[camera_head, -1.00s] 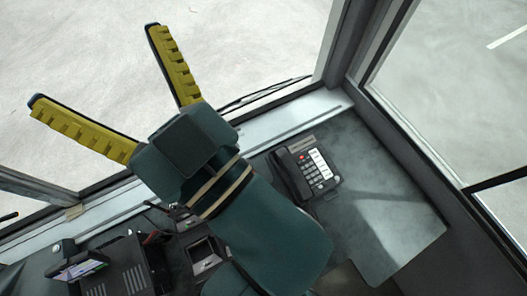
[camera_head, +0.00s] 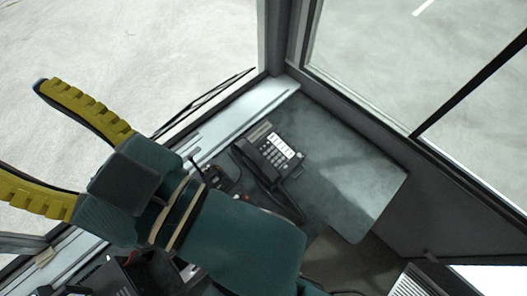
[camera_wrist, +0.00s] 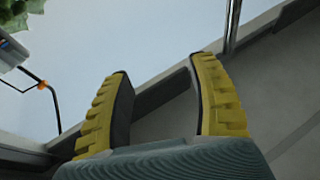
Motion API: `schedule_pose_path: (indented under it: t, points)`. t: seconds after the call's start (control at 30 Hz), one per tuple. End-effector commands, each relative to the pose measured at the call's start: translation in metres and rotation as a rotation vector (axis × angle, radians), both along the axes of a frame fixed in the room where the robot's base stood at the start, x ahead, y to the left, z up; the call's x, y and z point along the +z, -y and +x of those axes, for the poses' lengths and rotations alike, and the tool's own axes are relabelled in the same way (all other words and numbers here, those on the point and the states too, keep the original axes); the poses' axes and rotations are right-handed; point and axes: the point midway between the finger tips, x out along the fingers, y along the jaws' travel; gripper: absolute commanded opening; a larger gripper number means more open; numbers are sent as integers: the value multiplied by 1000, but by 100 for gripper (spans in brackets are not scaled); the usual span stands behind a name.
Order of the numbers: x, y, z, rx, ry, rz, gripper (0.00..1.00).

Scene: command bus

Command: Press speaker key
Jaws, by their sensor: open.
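A dark desk phone (camera_head: 270,153) with a white label strip and a keypad lies on the grey counter (camera_head: 345,170), right of the middle in the head view. Its handset lies along its left side. The speaker key cannot be picked out at this size. My gripper (camera_head: 50,140) is in the left part of the head view, open and empty, with its yellow fingers spread. It is to the left of the phone and apart from it. In the wrist view my gripper (camera_wrist: 158,110) also shows open with nothing between the fingers, and the phone is not visible there.
Window frames (camera_head: 292,35) rise behind and right of the counter. A black device (camera_head: 110,280) stands at the lower left, partly hidden by my arm. The counter right of the phone is clear. A green plant (camera_wrist: 20,10) shows in the wrist view's corner.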

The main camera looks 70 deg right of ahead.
Motion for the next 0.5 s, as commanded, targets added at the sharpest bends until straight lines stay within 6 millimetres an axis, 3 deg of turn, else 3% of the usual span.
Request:
schedule_pose_path:
  t: [0.03,0.3,0.5]
  points:
    - [0,0,0,0,0,0,49]
    - [0,0,0,0,0,0,0]
    - [0,0,0,0,0,0,0]
